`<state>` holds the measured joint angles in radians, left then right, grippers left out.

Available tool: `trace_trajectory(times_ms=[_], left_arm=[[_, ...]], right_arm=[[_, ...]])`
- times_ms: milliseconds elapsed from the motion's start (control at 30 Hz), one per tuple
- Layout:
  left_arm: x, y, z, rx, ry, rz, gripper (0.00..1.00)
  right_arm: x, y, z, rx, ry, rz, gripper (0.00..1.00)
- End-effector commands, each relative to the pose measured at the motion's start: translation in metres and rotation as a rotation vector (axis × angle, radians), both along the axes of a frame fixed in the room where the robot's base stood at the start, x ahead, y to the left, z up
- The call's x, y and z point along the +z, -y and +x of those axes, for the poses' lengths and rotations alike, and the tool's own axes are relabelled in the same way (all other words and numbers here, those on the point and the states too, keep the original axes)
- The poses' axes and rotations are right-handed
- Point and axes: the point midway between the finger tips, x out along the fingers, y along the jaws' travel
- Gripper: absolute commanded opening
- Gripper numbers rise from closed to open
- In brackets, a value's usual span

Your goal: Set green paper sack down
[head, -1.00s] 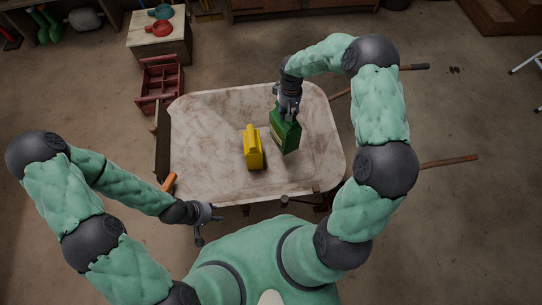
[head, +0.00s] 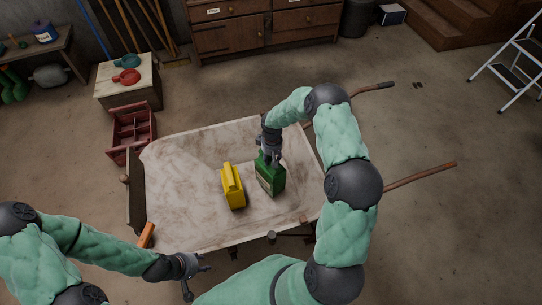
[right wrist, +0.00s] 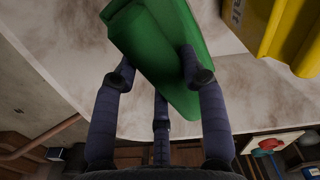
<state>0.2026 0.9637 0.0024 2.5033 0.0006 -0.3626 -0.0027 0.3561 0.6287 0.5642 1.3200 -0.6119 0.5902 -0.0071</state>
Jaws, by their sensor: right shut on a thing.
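The green paper sack (head: 270,181) is upright over the right part of a pale, stained cart bed (head: 190,155). My right gripper (head: 271,158) is above it, shut on its top. In the right wrist view the fingers (right wrist: 160,82) hold the green sack (right wrist: 160,35) between them. I cannot tell whether its base touches the bed. A yellow container (head: 233,187) stands just left of it, apart from it; it also shows in the right wrist view (right wrist: 292,35). My left gripper (head: 198,273) is open and empty, off the bed's front edge.
A red divided crate (head: 132,132) and a wooden box (head: 128,92) with a red dish (head: 127,76) and a teal dish (head: 126,61) stand behind left. Bare bed lies left of the yellow container. Two cart handles (head: 425,173) stick out right.

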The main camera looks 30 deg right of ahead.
Motion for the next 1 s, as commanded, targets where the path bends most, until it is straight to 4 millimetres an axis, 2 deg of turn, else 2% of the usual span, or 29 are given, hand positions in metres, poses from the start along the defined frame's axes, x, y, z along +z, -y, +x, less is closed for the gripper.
trace_trajectory(times_ms=[167,500,900,933,1000], left_arm=[[-0.003,0.0,0.0,0.0,0.0,0.0,0.4],[-0.014,0.0,0.0,0.0,0.0,0.0,0.4],[-0.016,0.0,0.0,0.0,0.0,0.0,0.4],[-0.016,0.0,0.0,0.0,0.0,0.0,0.4],[-0.015,0.0,0.0,0.0,0.0,0.0,0.4]], right_arm=[[-0.004,0.002,0.004,-0.002,0.009,-0.004,0.0],[-0.036,0.002,0.004,-0.003,0.009,-0.004,0.0],[-0.038,0.002,0.004,-0.002,0.009,-0.004,0.0],[-0.041,0.0,0.0,0.0,0.0,-0.001,0.51],[-0.041,0.0,0.0,0.0,0.0,-0.001,0.67]])
